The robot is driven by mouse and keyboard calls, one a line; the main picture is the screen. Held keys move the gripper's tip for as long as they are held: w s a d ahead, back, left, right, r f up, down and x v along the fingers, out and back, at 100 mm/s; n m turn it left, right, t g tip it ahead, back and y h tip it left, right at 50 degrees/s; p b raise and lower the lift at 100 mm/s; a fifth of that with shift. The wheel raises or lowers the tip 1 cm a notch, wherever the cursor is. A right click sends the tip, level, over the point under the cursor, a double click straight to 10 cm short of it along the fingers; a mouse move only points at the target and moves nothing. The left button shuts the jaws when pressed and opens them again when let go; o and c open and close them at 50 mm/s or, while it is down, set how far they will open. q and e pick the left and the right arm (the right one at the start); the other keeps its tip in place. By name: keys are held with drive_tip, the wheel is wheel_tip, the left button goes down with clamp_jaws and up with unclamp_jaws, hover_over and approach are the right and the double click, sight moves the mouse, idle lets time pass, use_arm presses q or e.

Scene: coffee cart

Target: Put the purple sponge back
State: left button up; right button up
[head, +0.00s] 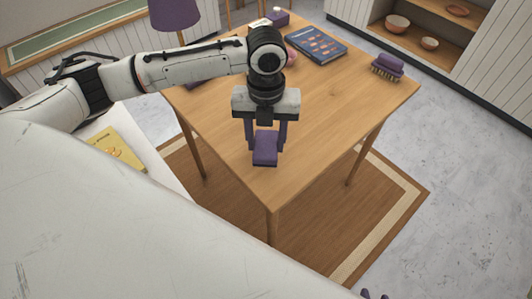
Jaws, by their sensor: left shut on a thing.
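The purple sponge (265,155) is between the fingers of my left gripper (265,140), which is shut on it. The gripper points down, and the sponge shows in front of the near part of the wooden table (330,120). I cannot tell whether the sponge touches the tabletop. At the bottom right edge, small purple tips show, perhaps of my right gripper (375,295); the rest is cut off.
A blue book (316,44) lies at the table's back, and a purple brush (387,67) near its right corner. A pink object (291,57) is partly hidden behind my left wrist. A yellow book (118,148) lies at left. The table's right middle is clear.

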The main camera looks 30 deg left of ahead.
sight(266, 153)
use_arm(q)
wheel_tip(266, 153, down, 5)
idle(0.4)
drive_tip(key=shift+f, duration=0.15)
drive_tip(key=o, duration=1)
wheel_tip(266, 153, up, 12)
drive_tip(key=shift+r, duration=0.2)
